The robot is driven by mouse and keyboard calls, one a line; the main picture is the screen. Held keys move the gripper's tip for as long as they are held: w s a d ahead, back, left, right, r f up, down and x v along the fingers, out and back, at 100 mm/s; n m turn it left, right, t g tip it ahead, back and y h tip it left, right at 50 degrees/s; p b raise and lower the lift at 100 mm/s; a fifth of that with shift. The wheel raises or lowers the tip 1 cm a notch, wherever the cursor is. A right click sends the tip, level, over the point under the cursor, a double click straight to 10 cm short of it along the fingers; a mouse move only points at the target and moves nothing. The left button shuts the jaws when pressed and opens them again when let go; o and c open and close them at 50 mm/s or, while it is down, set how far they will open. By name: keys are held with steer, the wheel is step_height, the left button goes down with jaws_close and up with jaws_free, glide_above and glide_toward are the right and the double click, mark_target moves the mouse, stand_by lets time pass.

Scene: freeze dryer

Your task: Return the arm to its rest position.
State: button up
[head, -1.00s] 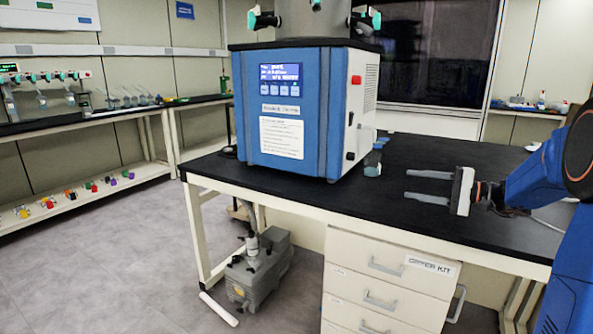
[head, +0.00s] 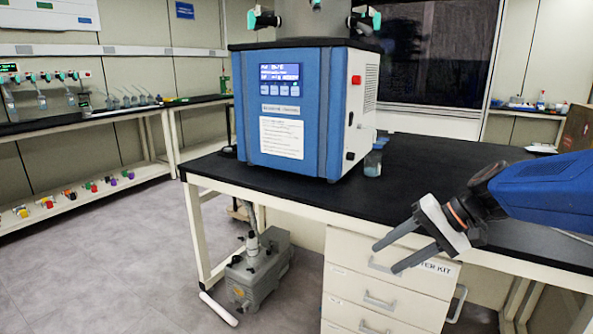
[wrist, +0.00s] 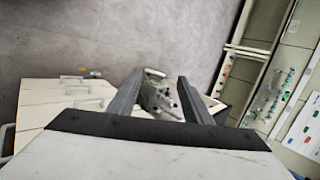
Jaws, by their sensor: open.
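My gripper (head: 384,257) is open and empty in the head view. Its two grey fingers point down and to the left, in front of the drawer cabinet and the bench's front edge. My blue arm reaches in from the right. In the wrist view my gripper (wrist: 152,95) shows two fingers apart with nothing held between them. The grey vacuum pump (wrist: 160,98) on the floor appears between the fingers, farther off.
The blue freeze dryer (head: 312,115) stands on the black bench (head: 430,165), with a small beaker (head: 372,163) beside it. The white drawer cabinet (head: 345,280) is below the bench. The vacuum pump (head: 258,270) sits on the floor. The right bench top is mostly clear.

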mark_target(354, 156)
steer(key=s+d+f+n+t+h, duration=0.1)
steer(key=s+d+f+n+h, duration=0.1)
steer(key=s, duration=0.7)
steer(key=s+d+f+n+t+h, duration=0.1)
steer(key=s+d+f+h, duration=0.3)
steer(key=s, duration=0.5)
steer(key=shift+d+f+n+h, duration=0.4)
steer(key=shift+f+h, duration=0.15)
steer(key=shift+h, duration=0.65)
stand_by(1.9)
